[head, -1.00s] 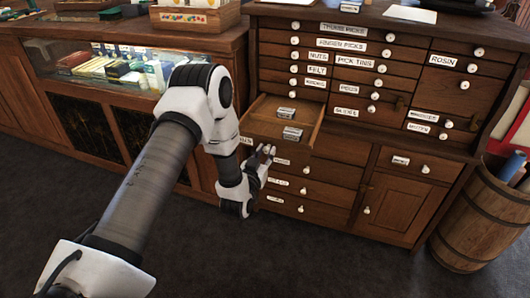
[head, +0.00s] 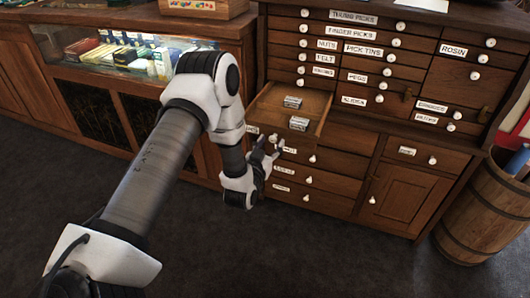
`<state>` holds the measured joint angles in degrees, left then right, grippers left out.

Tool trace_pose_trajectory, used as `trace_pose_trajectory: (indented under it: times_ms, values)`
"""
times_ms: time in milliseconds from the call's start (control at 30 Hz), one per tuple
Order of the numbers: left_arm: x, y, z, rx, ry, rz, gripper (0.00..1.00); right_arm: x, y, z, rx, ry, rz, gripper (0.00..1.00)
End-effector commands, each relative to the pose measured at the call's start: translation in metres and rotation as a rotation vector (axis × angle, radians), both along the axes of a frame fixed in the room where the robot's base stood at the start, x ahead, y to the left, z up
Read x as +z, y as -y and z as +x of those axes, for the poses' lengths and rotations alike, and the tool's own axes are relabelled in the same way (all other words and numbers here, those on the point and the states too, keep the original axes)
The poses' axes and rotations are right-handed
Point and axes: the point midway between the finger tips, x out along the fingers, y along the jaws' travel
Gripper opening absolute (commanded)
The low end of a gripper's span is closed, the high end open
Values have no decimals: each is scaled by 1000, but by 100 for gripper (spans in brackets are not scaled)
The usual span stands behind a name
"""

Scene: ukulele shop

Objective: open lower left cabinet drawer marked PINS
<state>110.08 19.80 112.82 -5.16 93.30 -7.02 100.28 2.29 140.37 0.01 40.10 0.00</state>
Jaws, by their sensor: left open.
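A small drawer (head: 313,112) in the wooden cabinet's left column is pulled well out, with two small metallic boxes (head: 298,123) inside. The label on its front is partly hidden, so I cannot read it fully. My left gripper (head: 272,146) is at the front of this drawer, fingers apart. A pale knob (head: 273,138) shows close to the fingers; I cannot tell whether they touch it. My right gripper is not in view.
Closed drawers (head: 312,178) lie below the open one, beside a cabinet door (head: 400,207). A glass display case (head: 120,55) stands at left. A barrel (head: 482,212) stands at right. The dark floor in front is clear.

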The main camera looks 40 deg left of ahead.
Motion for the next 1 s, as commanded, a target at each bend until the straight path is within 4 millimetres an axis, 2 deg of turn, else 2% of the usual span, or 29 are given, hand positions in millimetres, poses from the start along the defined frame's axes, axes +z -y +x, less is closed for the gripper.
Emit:
trace_pose_trajectory:
  times_ms: [300,433,600,1000]
  values:
    - [-2,18,-75,0,-7,-3,52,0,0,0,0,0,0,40]
    - [-1,24,-98,-1,-5,-1,52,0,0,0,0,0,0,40]
    - [0,26,-107,0,-1,0,52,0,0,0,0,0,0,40]
    - [0,26,-107,0,-1,0,52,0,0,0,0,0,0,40]
